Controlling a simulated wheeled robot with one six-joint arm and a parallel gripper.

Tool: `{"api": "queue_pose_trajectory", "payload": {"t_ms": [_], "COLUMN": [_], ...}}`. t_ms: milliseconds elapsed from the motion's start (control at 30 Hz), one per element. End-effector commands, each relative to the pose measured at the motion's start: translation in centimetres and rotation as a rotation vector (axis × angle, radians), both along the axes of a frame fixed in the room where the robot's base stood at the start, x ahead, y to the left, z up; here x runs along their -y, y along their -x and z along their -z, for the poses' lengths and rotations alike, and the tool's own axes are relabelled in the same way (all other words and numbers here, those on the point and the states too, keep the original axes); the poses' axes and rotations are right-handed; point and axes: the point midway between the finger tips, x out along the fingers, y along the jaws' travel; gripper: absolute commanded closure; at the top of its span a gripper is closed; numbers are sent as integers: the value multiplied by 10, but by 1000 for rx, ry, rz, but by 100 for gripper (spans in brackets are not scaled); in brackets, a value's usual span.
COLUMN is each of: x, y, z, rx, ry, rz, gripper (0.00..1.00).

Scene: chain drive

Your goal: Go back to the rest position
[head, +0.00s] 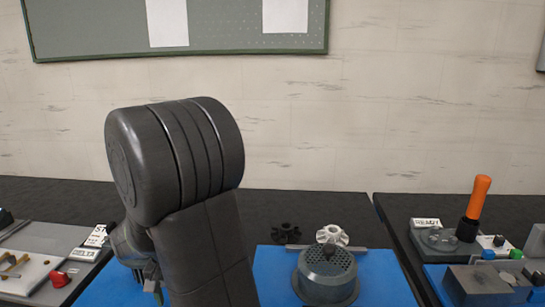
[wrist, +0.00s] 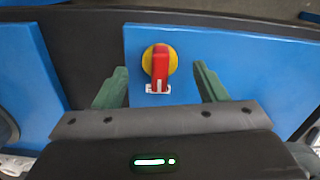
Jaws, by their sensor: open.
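My gripper (wrist: 161,69) shows in the wrist view with its two green fingers spread apart and nothing held between them. A red rotary handle on a yellow disc (wrist: 174,58) lies beyond the fingers, between them in the picture, on a blue surface (wrist: 230,50). I cannot tell how far the fingertips are from it. In the head view my dark arm stands in the left middle and hides part of the bench; my gripper is mostly hidden there.
At right stands an orange-handled tool (head: 478,197). A red knob (head: 59,279) is at left. Space above the bench is clear.

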Motion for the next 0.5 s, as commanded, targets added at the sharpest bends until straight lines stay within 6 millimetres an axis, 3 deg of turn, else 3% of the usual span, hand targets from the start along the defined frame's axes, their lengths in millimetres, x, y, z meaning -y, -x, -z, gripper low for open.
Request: {"api": "queue_pose_trajectory", "payload": {"t_ms": [500], "x": [0], "y": [0], "z": [0], "rx": [0], "ry": [0], "rz": [145], "gripper": [35]}}
